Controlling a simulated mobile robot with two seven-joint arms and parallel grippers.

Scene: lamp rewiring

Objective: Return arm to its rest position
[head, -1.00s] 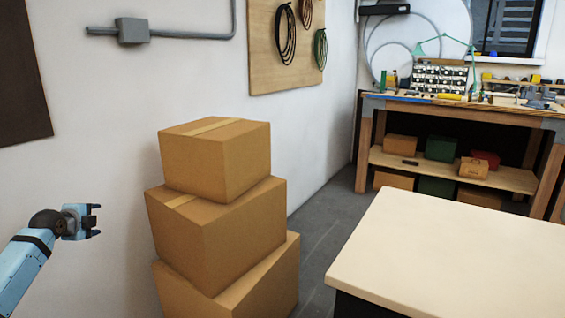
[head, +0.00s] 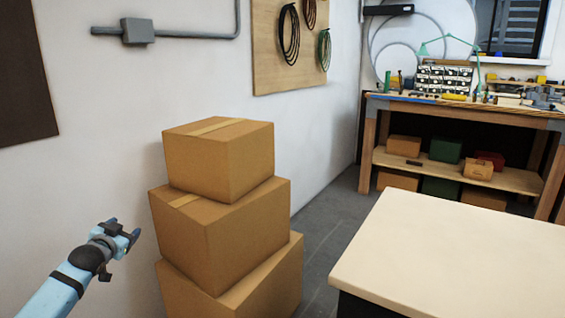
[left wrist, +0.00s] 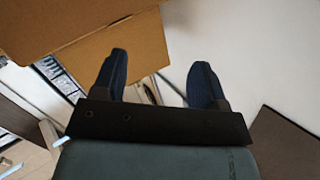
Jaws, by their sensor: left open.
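My left gripper (head: 126,230) is at the lower left of the head view, on my light blue arm. It is open and empty, in the air to the left of the stacked boxes and in front of the white wall. In the left wrist view its two dark blue fingers (left wrist: 160,80) stand apart with nothing between them. My right gripper is not in view.
Stacked cardboard boxes (head: 222,235) stand right of my left gripper; cardboard also fills the upper left of the wrist view (left wrist: 80,30). A bare cream tabletop (head: 460,250) is at the lower right. A cluttered workbench (head: 465,105) stands at the back.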

